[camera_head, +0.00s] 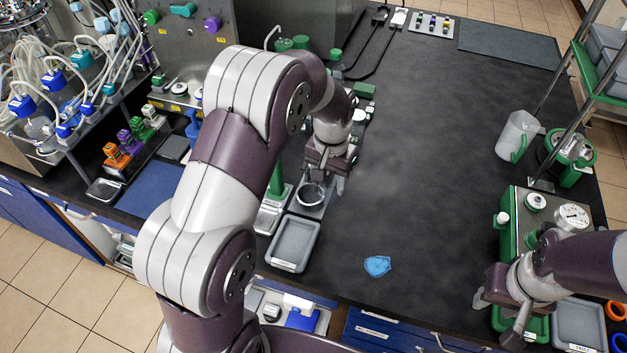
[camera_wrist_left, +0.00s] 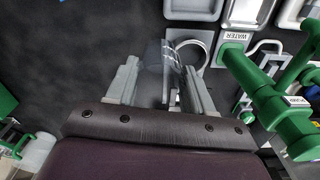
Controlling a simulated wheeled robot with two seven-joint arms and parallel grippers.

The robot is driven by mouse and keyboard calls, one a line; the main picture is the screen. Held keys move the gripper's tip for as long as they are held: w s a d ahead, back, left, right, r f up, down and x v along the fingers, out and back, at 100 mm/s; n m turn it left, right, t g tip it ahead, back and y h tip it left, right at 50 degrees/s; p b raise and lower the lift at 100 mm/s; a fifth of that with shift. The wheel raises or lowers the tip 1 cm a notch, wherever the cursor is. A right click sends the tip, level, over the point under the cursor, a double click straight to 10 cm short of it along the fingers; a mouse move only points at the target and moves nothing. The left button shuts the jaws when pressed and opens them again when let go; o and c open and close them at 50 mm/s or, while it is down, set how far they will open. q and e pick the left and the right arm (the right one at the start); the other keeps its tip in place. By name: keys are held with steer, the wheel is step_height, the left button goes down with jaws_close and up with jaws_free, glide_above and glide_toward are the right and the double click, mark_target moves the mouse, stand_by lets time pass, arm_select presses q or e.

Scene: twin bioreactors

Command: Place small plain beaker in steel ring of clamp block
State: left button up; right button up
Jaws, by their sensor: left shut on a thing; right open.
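My left gripper (camera_head: 328,172) is shut on the small plain beaker, low over the black bench. In the left wrist view the clear beaker (camera_wrist_left: 154,56), with pale marks on its wall, sits between the two fingers. In the head view I cannot make the beaker out clearly behind the gripper. The steel ring (camera_head: 310,194) of the clamp block lies just below and beside the gripper. In the left wrist view the ring (camera_wrist_left: 205,48) is beside the beaker, partly hidden by it; I cannot tell their height difference. My right gripper (camera_head: 503,308) is open at the right.
A grey tray (camera_head: 293,243) stands in front of the clamp block. A green post (camera_head: 277,180) rises left of the ring; green fittings (camera_wrist_left: 270,100) crowd it in the wrist view. A blue piece (camera_head: 377,266) lies on the bench. The bench middle is clear.

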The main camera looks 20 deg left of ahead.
arm_select(q)
steer(key=w+a+f, duration=0.1)
steer(key=a+f, duration=0.1)
steer(key=a+f+p, duration=0.1)
steer(key=a+f, duration=0.1)
steer(key=w+a+f, duration=0.1)
steer(key=f, duration=0.2)
steer(key=shift+w+a+f+p, duration=0.1)
steer(key=shift+w+a+p, duration=0.2)
steer(key=shift+a+p, duration=0.1)
steer(key=shift+f, duration=0.3)
steer(key=shift+w+f, duration=0.1)
steer(key=shift+w, duration=0.05)
steer(key=shift+f, duration=0.2)
steer(key=o, duration=1)
steer(key=shift+r, duration=0.1)
